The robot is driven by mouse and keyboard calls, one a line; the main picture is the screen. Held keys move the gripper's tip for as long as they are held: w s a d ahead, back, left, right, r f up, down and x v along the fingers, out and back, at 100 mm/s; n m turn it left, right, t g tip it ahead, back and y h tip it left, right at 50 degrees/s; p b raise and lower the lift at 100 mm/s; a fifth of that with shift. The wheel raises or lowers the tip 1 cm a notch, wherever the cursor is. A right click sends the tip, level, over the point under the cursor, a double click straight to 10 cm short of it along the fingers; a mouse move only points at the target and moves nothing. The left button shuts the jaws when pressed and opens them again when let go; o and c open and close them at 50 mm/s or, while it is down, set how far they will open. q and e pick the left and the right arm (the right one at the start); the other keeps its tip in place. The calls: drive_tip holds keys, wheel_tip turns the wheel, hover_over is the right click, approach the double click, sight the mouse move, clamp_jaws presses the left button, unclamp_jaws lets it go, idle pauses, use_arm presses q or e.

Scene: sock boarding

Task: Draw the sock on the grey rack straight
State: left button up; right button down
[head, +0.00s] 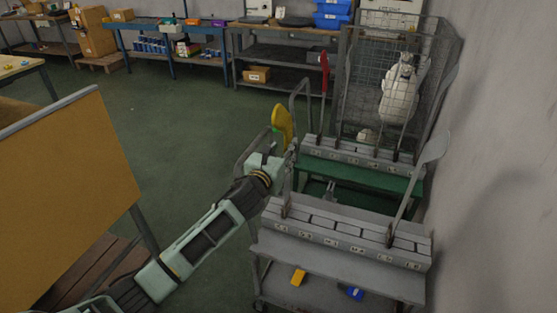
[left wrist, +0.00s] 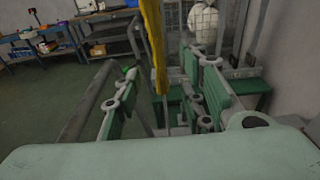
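The grey rack (head: 345,238) stands front right, with labelled slots along its top. A yellow sock (head: 283,121) with a green patch sits upright on a form near the rack's left end. In the left wrist view the sock (left wrist: 154,45) hangs as a long yellow strip. My left gripper (head: 280,160) is just below the sock, beside its form. Its fingers (left wrist: 163,100) are apart, with the sock's lower end between them; contact cannot be told. A bare grey form (head: 432,150) stands at the rack's right end. My right gripper is not in view.
A green rack (head: 385,178) stands behind, with a red sock (head: 324,72) upright on it. A wire cage (head: 365,80) holding a white bundle (head: 398,90) is beyond. A wall (head: 500,140) closes the right side. Yellow (head: 298,277) and blue (head: 355,293) pieces lie on the lower shelf.

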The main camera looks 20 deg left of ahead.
sight(285, 148)
use_arm(q)
drive_tip(key=w+b, duration=0.2)
drive_tip(key=w, duration=0.1)
drive_tip(key=shift+w+f, duration=0.15)
drive_tip(key=shift+f, duration=0.2)
drive_tip(key=shift+w+d+r+b, duration=0.1)
drive_tip(key=shift+w+b, duration=0.25)
drive_tip(key=shift+w, duration=0.25)
drive_tip(key=shift+c, duration=0.2)
clamp_jaws()
drive_tip(key=shift+s+f, duration=0.1)
drive_tip(key=shift+f, duration=0.1)
drive_tip(key=shift+f, duration=0.2)
idle(0.4)
